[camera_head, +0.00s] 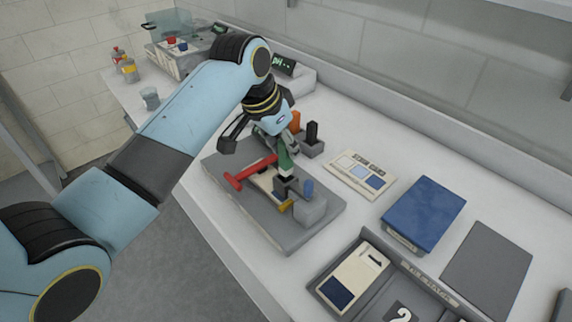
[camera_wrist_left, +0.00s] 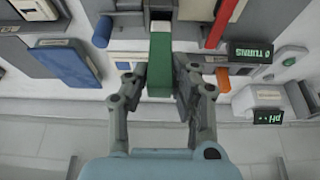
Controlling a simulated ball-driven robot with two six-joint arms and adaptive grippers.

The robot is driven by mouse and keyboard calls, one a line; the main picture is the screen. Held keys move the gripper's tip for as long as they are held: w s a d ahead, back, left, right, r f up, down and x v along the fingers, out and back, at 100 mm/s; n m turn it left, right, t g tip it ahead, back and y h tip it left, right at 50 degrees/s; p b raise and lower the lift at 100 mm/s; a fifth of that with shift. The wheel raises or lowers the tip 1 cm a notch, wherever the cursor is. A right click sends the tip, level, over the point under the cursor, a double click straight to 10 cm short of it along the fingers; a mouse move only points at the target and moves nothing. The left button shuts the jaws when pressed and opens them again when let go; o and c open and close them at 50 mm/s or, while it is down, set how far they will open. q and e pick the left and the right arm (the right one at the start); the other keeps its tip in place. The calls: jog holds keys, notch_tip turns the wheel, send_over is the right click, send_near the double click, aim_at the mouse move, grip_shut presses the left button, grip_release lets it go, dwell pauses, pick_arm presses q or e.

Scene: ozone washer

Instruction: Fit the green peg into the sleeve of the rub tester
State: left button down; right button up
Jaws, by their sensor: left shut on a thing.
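My left gripper (camera_head: 289,143) is shut on the green peg (camera_head: 286,161) above the rub tester. In the left wrist view the green peg (camera_wrist_left: 159,66) stands out between the fingers of the gripper (camera_wrist_left: 158,78). A dark grey part (camera_head: 287,188), perhaps the sleeve, sits just below the peg. I cannot tell whether the peg's lower end touches or enters it. My right gripper is not in view.
The left bench edge is near.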

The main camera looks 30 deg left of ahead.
aim_at(281, 159)
pick_arm(q)
jog(key=shift+f, duration=2.85)
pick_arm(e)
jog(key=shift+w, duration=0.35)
pick_arm(q)
jog(key=shift+f, duration=0.15)
jog(key=c, duration=1.1)
grip_release()
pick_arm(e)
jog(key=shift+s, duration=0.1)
pick_arm(q)
jog(key=shift+r, duration=0.2)
jog(key=b+v, duration=0.1)
jog(key=v, duration=1.1)
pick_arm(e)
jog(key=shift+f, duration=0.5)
